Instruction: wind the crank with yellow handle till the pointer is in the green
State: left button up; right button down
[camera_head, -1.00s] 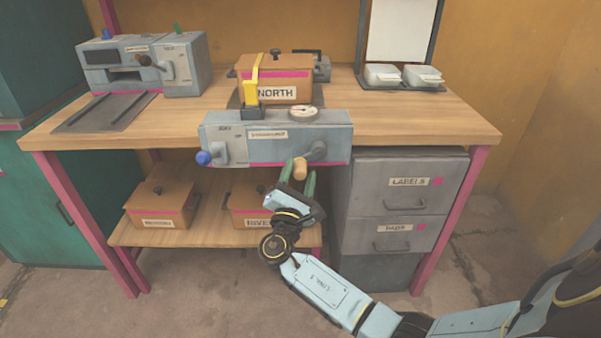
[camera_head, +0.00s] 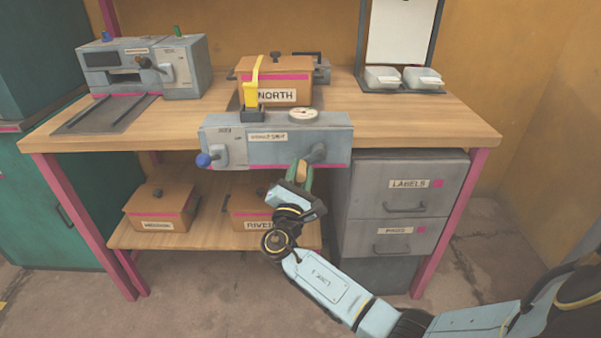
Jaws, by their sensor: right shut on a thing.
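The grey press unit (camera_head: 225,130) is mounted at the table's front edge. A grey crank (camera_head: 318,152) sits at the right of its front face, and its yellowish handle (camera_head: 302,171) points toward me, low and left of the crank's hub. My right gripper (camera_head: 302,180) is shut on this handle, with one green finger on each side. A small round dial (camera_head: 303,114) lies on top of the unit; its pointer and any green zone are too small to read. My left gripper is out of view.
A blue-knobbed lever (camera_head: 204,160) is at the unit's left end. A yellow upright piece (camera_head: 252,92) stands before the NORTH box (camera_head: 290,66). Grey drawers (camera_head: 395,200) stand right of the crank. Boxes (camera_head: 160,207) sit on the lower shelf (camera_head: 190,240). Another machine (camera_head: 190,65) stands back left.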

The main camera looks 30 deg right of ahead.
aim_at(300, 168)
jog(key=shift+m, duration=0.3)
